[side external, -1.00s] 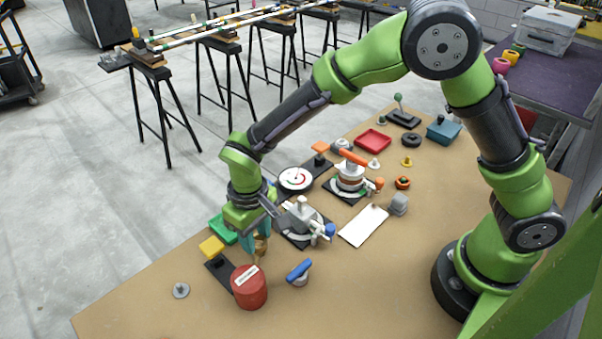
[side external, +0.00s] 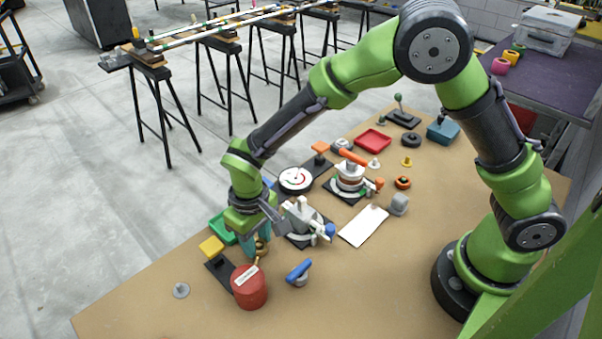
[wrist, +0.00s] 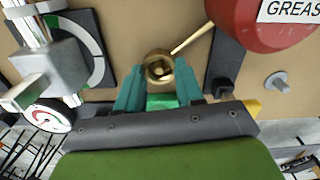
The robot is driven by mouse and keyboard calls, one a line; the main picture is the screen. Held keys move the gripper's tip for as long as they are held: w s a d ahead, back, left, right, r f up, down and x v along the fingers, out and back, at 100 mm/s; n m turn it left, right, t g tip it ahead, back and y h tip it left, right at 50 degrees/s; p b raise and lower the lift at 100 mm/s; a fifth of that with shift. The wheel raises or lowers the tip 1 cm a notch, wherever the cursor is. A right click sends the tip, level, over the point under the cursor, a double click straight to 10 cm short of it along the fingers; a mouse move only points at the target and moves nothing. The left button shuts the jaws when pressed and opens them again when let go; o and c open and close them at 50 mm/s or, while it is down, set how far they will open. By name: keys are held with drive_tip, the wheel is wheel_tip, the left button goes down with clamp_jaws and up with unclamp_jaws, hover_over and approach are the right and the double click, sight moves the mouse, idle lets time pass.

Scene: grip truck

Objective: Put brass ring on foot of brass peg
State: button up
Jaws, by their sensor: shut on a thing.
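My gripper (wrist: 160,90), with teal fingers, is shut on the brass ring (wrist: 148,66) low over the near-left part of the bench. In the side external view, the ring (side external: 262,246) shows beside the fingers, behind the red can. A thin brass rod (wrist: 195,37) slants from the ring's edge towards the red can in the wrist view. It looks like the brass peg, but I cannot tell whether it joins the ring or stands inside it. Darker brass shows inside the ring's opening. The peg's foot and any contact under the ring are hidden.
The red grease can (side external: 249,288) stands close by. Bare bench lies in front right of the can.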

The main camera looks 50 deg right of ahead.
drive_tip(key=shift+f, duration=0.2)
idle(0.6)
drive_tip(key=o, duration=1.4)
drive_tip(key=shift+o, duration=0.2)
drive_tip(key=shift+r, duration=3.75)
